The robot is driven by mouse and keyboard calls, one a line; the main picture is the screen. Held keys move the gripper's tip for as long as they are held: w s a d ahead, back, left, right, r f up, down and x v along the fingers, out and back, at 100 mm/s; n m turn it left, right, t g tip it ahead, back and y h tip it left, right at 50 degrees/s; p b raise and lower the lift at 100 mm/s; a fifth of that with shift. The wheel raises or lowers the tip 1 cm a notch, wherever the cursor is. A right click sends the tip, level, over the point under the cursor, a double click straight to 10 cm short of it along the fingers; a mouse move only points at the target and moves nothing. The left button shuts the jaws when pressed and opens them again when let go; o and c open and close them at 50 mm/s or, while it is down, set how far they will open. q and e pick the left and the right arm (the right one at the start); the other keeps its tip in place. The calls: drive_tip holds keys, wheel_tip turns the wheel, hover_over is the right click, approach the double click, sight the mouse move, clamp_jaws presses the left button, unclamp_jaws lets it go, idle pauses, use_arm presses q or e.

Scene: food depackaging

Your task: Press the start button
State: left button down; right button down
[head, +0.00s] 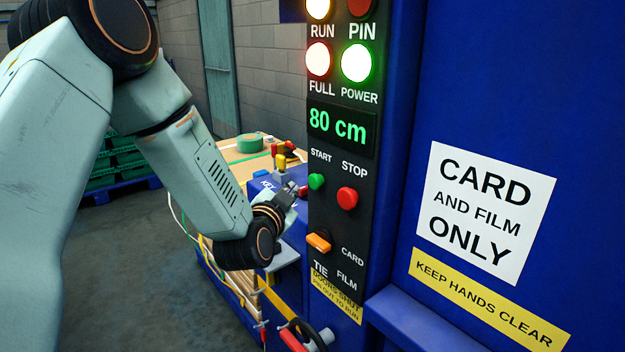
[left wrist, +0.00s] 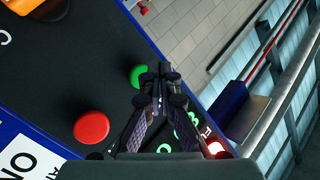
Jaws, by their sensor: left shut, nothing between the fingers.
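The green start button (head: 316,181) sits on the black control panel (head: 335,215), under the START label. The red stop button (head: 347,198) is to its right and slightly lower. My left gripper (head: 297,191) is shut and empty, just left of the start button in the head view. In the left wrist view the closed fingertips (left wrist: 160,72) are just right of the green button (left wrist: 137,76), with the red button (left wrist: 91,127) lower left. I cannot tell whether the fingertips touch the panel. My right gripper is not in view.
A lit display (head: 339,126) reads 80 cm, below lit RUN, FULL and POWER lamps. An orange selector (head: 319,243) is below the buttons. A red-handled lever (head: 293,341) is low in front.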

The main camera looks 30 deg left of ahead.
use_arm(q)
drive_tip(key=shift+s+a+p, duration=0.25)
drive_tip(key=shift+s+p, duration=0.1)
drive_tip(key=shift+s, duration=0.3)
drive_tip(key=shift+s+a+p, duration=0.2)
drive_tip(key=shift+s+p, duration=0.15)
drive_tip(key=shift+s, duration=0.25)
drive_tip(key=s+d+f+n+g+h+b, duration=0.1)
drive_tip(key=s+d+f+n+g+b, duration=0.2)
drive_tip(key=f, duration=0.6)
drive_tip(key=s+d+f+n+g+h+b, duration=0.1)
drive_tip(key=s+d+f+g+h, duration=0.15)
drive_tip(key=s+f, duration=0.45)
drive_tip(key=s+d+f+n+g+b, duration=0.2)
drive_tip(key=s+d+f+g+b, duration=0.15)
drive_tip(key=f, duration=0.65)
drive_tip(key=s+d+f+g+b, duration=0.1)
drive_tip(key=s+f+g+b, duration=0.1)
drive_tip(key=s+f, duration=0.5)
drive_tip(key=s+d+f+g+b, duration=0.2)
drive_tip(key=s+f+b, duration=0.3)
drive_tip(key=s+f, duration=0.3)
drive_tip(key=s+d+f+m+g+b, duration=0.1)
drive_tip(key=s+f+g+b, duration=0.2)
drive_tip(key=s+f, duration=0.5)
drive_tip(key=shift+s+d+f+b, duration=0.15)
drive_tip(key=shift+s+d+b, duration=0.2)
drive_tip(key=shift+s, duration=0.5)
